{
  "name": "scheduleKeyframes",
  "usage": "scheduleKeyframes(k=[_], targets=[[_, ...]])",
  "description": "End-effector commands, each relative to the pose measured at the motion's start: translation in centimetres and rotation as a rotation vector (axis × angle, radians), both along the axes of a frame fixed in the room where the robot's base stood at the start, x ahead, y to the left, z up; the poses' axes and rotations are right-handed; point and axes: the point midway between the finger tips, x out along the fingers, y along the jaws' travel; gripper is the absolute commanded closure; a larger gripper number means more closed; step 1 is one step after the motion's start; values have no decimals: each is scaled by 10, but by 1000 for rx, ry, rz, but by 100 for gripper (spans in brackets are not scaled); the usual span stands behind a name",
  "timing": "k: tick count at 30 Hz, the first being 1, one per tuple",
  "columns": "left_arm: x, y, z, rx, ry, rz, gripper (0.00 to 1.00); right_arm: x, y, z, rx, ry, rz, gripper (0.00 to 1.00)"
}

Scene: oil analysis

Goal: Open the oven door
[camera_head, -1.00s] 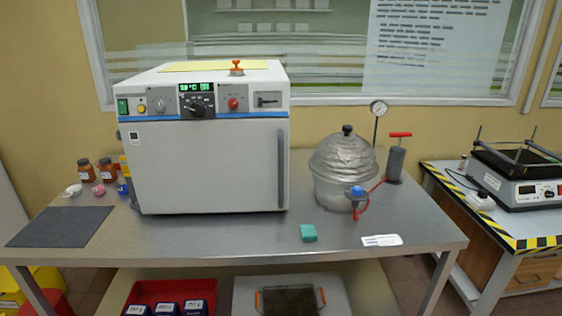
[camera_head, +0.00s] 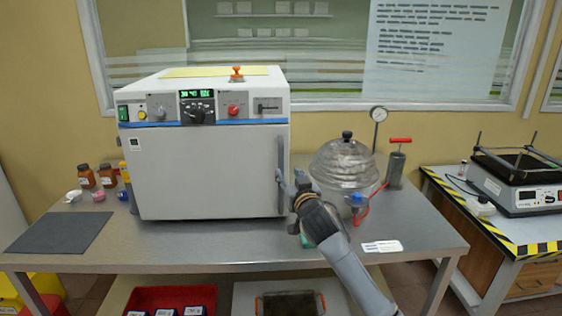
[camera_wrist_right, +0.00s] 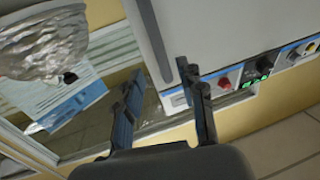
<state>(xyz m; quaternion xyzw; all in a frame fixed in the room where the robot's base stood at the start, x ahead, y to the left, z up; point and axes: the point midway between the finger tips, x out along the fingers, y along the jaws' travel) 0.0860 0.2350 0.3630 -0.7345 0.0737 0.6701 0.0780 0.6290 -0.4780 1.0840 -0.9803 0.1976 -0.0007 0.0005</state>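The oven (camera_head: 210,175) is a white box on the metal table, with its door shut. Its handle (camera_head: 281,150) is a dark vertical bar at the right edge of the door. My right gripper (camera_head: 287,181) is at the lower part of the handle in the head view. In the right wrist view my right gripper (camera_wrist_right: 158,78) has its two dark fingers apart. The handle (camera_wrist_right: 153,38) shows between the fingertips there, and I cannot tell whether either finger touches it. My left gripper is not in view.
Small bottles (camera_head: 107,175) and a dark mat (camera_head: 60,232) lie left of the oven. The front middle of the table (camera_head: 200,240) is clear.

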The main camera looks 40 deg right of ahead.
Motion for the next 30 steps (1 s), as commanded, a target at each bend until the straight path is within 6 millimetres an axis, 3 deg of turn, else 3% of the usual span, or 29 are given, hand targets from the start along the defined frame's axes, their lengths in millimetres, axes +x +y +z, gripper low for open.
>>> scheduleKeyframes(k=[9,15,30], targets=[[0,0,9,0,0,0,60,51,-22,2,-1,2,-2,61],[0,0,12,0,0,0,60,72,-30,0,1,2,-1,61],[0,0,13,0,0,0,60,82,-35,-1,-1,2,0,61]])
